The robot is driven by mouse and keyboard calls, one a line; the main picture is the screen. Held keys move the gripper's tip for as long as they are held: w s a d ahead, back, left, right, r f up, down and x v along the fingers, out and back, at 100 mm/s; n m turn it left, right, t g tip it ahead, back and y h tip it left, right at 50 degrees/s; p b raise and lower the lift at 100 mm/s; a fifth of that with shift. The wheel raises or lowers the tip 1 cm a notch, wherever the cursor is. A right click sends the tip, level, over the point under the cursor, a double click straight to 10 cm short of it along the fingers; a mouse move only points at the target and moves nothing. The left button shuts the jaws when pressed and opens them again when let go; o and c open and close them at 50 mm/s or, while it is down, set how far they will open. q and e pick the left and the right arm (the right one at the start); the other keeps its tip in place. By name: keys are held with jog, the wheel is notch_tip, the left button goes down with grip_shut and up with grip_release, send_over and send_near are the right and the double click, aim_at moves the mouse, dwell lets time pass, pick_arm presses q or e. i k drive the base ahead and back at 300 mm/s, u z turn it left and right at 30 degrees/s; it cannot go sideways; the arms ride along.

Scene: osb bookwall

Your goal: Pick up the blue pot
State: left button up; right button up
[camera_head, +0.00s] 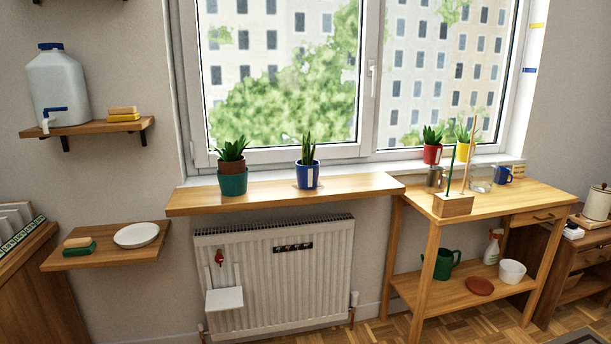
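The blue pot (308,178) stands upright on the wooden window shelf (368,186), right of the shelf's middle. It has a white patch on its front and holds a spiky green plant (308,149). Neither of my grippers is in view.
A teal pot with a brown upper part (233,182) stands left on the same shelf, with a clear gap between. The window (285,90) is behind and a radiator (290,270) below. Right is a wooden table (515,193) with a stick holder (453,206); red (432,155) and yellow (463,152) pots stand behind.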

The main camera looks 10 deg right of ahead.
aim_at(307, 168)
jog(key=z, duration=0.1)
jog(key=i, duration=1.25)
